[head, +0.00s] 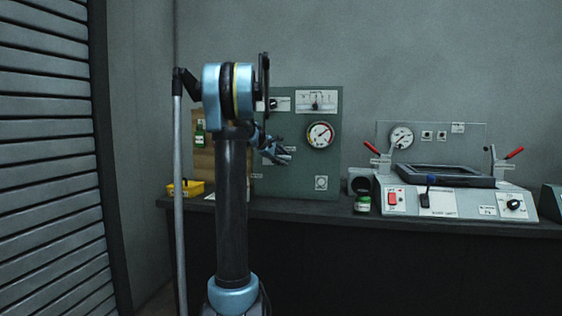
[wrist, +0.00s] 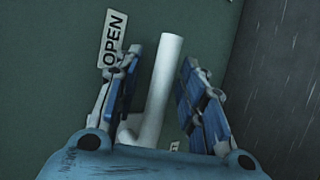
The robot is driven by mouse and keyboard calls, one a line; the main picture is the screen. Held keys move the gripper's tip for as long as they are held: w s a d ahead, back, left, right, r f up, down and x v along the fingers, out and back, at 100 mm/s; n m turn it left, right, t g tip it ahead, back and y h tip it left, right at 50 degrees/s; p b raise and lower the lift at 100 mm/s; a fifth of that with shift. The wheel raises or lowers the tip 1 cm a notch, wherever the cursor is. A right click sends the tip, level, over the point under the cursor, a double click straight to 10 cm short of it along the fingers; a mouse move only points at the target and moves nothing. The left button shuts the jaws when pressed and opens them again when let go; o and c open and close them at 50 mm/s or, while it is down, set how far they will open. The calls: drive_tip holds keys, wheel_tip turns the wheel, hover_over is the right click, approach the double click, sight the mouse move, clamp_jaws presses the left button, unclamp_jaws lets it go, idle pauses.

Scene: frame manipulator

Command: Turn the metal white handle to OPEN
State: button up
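The white handle (wrist: 165,75) is a smooth rod between my gripper's two fingers in the wrist view. A thicker white part at its lower end runs toward the palm. My gripper (wrist: 162,62) is open around the handle, with gaps visible on both sides. A white OPEN label (wrist: 112,38) is on the green panel left of the handle, partly behind the left finger. In the head view my gripper (head: 281,152) is in front of the green panel (head: 325,165). I cannot make out the handle there.
The panel carries a pressure gauge (head: 320,134) and a scale plate (head: 316,101). A yellow bin (head: 186,188) is on the bench at left. A green jar (head: 363,204) and a console with red-tipped levers (head: 460,203) stand to the right.

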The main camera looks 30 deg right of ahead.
drive_tip(key=v, duration=1.2)
idle(0.3)
drive_tip(key=s+a+f+m+g+y, duration=0.2)
drive_tip(key=s+a+f+m+y, duration=0.5)
drive_tip(key=s+a+f, duration=2.8)
drive_tip(key=s+f+y, duration=0.1)
drive_tip(key=s+y, duration=0.3)
drive_tip(key=shift+a+f, duration=0.3)
drive_tip(key=shift+f, duration=0.1)
drive_tip(key=shift+s, duration=0.15)
drive_tip(key=shift+w+f, duration=0.2)
drive_tip(key=shift+w, duration=0.25)
